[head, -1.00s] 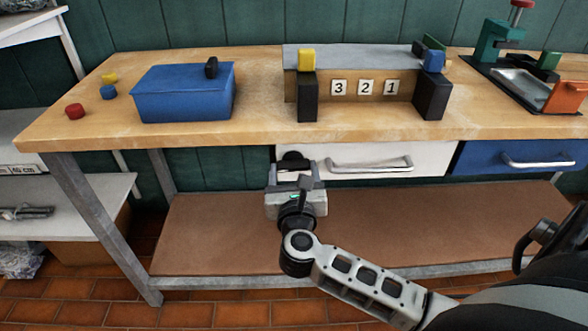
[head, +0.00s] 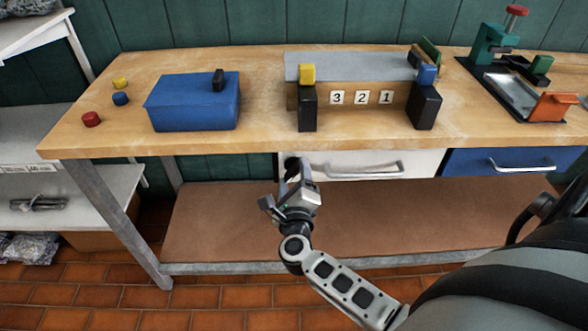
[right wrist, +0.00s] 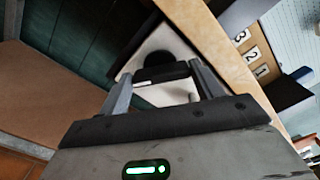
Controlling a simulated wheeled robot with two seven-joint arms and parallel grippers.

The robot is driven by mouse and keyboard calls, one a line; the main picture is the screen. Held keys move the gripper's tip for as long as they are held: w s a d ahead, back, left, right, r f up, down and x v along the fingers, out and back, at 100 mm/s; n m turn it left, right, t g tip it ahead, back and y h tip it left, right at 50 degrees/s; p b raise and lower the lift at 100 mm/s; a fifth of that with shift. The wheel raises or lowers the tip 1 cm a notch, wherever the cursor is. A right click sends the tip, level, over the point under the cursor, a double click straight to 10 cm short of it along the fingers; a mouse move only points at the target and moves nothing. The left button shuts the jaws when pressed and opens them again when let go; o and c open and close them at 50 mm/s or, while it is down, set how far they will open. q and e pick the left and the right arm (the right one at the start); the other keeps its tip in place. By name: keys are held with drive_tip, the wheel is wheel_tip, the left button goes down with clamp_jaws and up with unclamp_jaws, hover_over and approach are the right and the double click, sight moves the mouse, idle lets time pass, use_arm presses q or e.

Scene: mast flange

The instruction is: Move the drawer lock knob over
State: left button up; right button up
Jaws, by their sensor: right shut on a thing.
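The drawer lock knob (head: 291,167) is a dark knob at the left end of the white drawer front (head: 425,162), under the bench top. My right gripper (head: 293,174) is at this knob, rolled over to one side. In the right wrist view the fingers (right wrist: 160,76) are shut on the dark bar of the knob (right wrist: 157,67), with a round dark part behind it against the white front. In the head view the gripper hides part of the knob and the drawer's left end. My left gripper is not in view.
The white drawer's metal handle (head: 358,172) is just right of the gripper. A blue drawer (head: 500,162) is further right. The wooden bench top (head: 265,115) overhangs close above, bearing a blue box (head: 190,108). A lower shelf (head: 380,225) lies below, clear.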

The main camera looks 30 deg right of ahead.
drive_tip(key=n+p, duration=0.2)
drive_tip(key=n, duration=0.1)
drive_tip(key=shift+n, duration=0.3)
drive_tip(key=shift+f+n+p, duration=0.1)
drive_tip(key=shift+n+p, duration=0.75)
drive_tip(key=shift+n, duration=0.75)
drive_tip(key=o, duration=1)
drive_tip(key=shift+s+a, duration=0.1)
